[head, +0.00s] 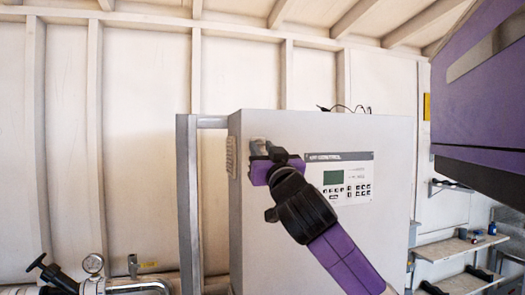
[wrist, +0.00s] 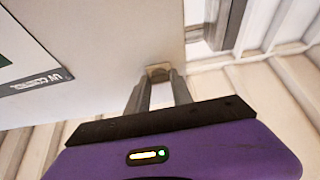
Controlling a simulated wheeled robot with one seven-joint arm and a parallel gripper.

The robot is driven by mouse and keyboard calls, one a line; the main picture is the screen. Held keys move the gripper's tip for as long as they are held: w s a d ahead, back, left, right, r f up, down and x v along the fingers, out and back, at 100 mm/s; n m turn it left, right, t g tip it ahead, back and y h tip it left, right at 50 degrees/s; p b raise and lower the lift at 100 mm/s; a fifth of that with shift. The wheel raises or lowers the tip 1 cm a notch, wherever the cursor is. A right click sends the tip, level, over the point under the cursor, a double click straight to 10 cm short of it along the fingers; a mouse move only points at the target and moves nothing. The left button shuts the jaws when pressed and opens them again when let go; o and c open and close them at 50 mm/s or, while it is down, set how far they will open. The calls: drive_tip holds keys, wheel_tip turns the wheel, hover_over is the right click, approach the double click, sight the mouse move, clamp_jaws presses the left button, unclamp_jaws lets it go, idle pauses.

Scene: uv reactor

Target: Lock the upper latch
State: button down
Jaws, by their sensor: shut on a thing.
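The upper latch (wrist: 158,72) is a small tan and grey piece on the edge of the white control cabinet (head: 280,225). In the wrist view, the two grey fingers of my gripper (wrist: 160,84) reach up to it and are shut on it. In the head view, my gripper (head: 258,150) is at the cabinet's upper left, left of the control panel (head: 340,178). There the fingers and the wrist hide most of the latch, so I cannot tell its exact angle.
A grey upright frame (head: 187,205) stands just left of the cabinet. Shelves (head: 460,245) with small items are at the right.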

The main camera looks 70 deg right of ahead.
drive_tip(key=shift+f+n+b, duration=0.15)
drive_tip(key=shift+n+b, duration=0.15)
drive_tip(key=shift+n, duration=0.1)
drive_tip(key=shift+n+t+y, duration=0.3)
drive_tip(key=shift+n, duration=0.1)
drive_tip(key=n+t+y+b, duration=0.1)
drive_tip(key=n, duration=0.1)
drive_tip(key=shift+s+d+n, duration=0.1)
drive_tip(key=shift+n, duration=0.3)
drive_tip(key=n+y, duration=0.2)
drive_tip(key=n, duration=0.2)
drive_tip(key=n+y, duration=0.2)
drive_tip(key=n, duration=0.3)
drive_tip(key=r+n+t+y+b, duration=0.1)
drive_tip(key=n+y, duration=0.1)
drive_tip(key=n, duration=0.2)
drive_tip(key=shift+s+d, duration=0.2)
drive_tip(key=shift+s, duration=0.1)
drive_tip(key=shift+r+n+g+y, duration=0.1)
drive_tip(key=shift+n+g+y, duration=0.2)
drive_tip(key=shift+n, duration=0.85)
drive_tip(key=shift+r+n+g+y, duration=0.1)
drive_tip(key=shift+n+g+y, duration=0.2)
drive_tip(key=shift+n, duration=0.85)
